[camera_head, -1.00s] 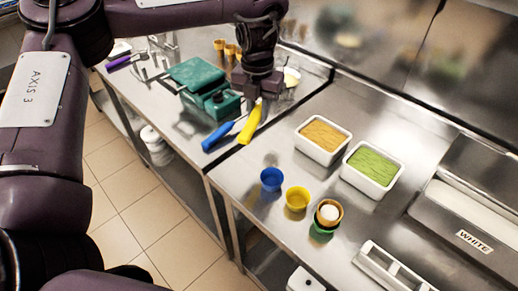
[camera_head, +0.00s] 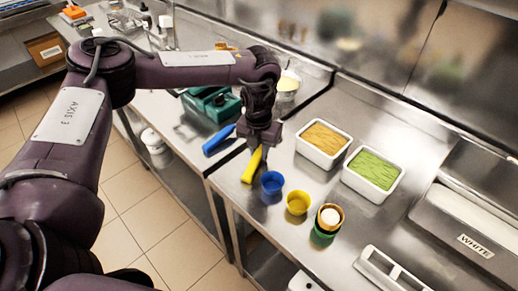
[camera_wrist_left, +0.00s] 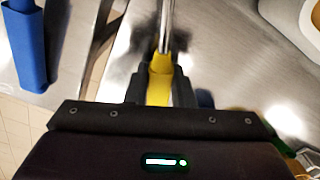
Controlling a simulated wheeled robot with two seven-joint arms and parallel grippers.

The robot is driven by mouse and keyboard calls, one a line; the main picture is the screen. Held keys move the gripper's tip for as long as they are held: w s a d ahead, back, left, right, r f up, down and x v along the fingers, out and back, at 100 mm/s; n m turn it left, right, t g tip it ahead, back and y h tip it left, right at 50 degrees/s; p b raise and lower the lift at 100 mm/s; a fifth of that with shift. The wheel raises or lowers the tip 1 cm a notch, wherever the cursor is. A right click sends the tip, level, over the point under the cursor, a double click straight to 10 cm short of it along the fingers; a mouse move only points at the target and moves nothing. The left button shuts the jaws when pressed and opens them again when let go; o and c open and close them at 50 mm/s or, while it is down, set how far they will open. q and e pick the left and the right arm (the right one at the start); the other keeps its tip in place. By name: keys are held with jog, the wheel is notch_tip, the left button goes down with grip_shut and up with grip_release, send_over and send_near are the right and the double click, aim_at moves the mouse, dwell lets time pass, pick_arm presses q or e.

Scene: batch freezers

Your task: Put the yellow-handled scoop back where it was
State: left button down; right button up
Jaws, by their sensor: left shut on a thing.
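My left gripper (camera_head: 259,148) is shut on the yellow-handled scoop, whose yellow handle (camera_head: 251,168) sticks out below the fingers, just left of the blue cup. In the left wrist view the yellow handle (camera_wrist_left: 159,86) sits between the fingers and its metal shaft runs up out of the picture. The scoop's head is hidden in the head view. My right gripper is not in view.

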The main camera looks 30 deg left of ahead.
aim_at(259, 150)
pick_arm(q)
jog(key=c, duration=1.3)
grip_release()
jog(key=shift+f, duration=0.1)
jog(key=shift+o, duration=0.2)
notch_tip(259, 150, up, 5)
jog(key=shift+f+b, duration=0.1)
jog(key=shift+b, duration=0.7)
notch_tip(259, 150, up, 8)
jog(key=shift+s+f+p, duration=0.15)
jog(key=shift+f+p, duration=0.1)
jog(key=shift+p, duration=0.15)
